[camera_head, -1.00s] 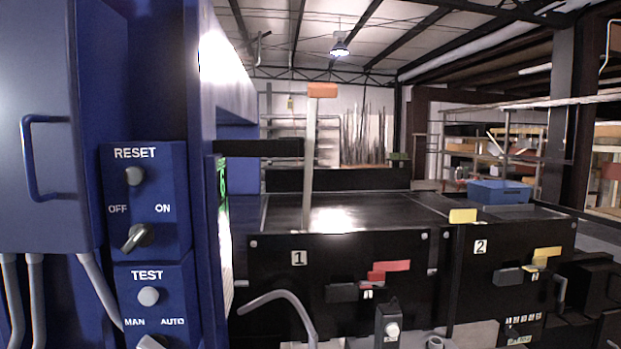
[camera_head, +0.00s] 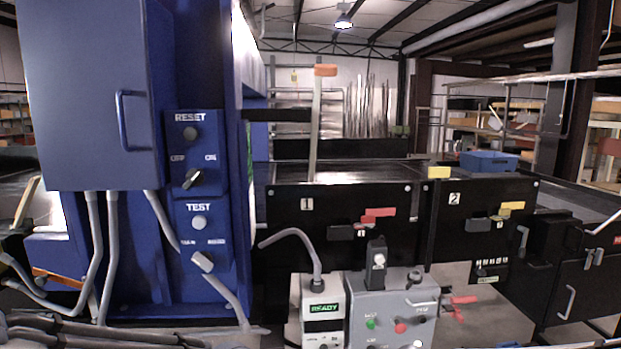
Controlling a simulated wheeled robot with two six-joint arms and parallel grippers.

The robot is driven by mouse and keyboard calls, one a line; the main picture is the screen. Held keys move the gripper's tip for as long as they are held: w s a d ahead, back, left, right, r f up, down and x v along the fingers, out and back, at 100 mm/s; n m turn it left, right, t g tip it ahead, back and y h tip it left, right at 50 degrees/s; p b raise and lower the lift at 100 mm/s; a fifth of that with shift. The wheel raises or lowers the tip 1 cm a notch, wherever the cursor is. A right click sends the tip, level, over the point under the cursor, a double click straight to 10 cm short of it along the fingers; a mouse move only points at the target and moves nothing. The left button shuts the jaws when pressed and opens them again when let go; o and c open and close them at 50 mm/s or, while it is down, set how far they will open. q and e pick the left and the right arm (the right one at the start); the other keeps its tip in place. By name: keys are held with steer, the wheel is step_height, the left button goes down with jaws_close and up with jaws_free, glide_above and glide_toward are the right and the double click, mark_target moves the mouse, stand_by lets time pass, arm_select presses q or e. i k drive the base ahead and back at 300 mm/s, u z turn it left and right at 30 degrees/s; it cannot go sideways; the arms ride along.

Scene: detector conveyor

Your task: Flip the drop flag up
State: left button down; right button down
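Several flag-like parts show, and I cannot tell which one is the drop flag. A tall pale post with an orange tip (camera_head: 325,70) stands upright behind black panel 1 (camera_head: 340,245). A red flag (camera_head: 380,213) sits low on the front of panel 1, beside a dark block. A yellow flag (camera_head: 439,172) stands at the top edge of black panel 2 (camera_head: 436,240). Another yellow flag (camera_head: 511,207) sits on the front of panel 2.
A blue cabinet (camera_head: 95,100) with RESET and TEST switches (camera_head: 199,223) fills the left. Below panel 1 are a READY box (camera_head: 323,311) and a grey control box (camera_head: 385,310) with buttons. A blue bin (camera_head: 489,161) rests at the back right. Grey cables hang at lower left.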

mark_target(320, 71)
steer(key=z, duration=0.3)
steer(key=i, duration=1.4)
steer(key=u, duration=0.55)
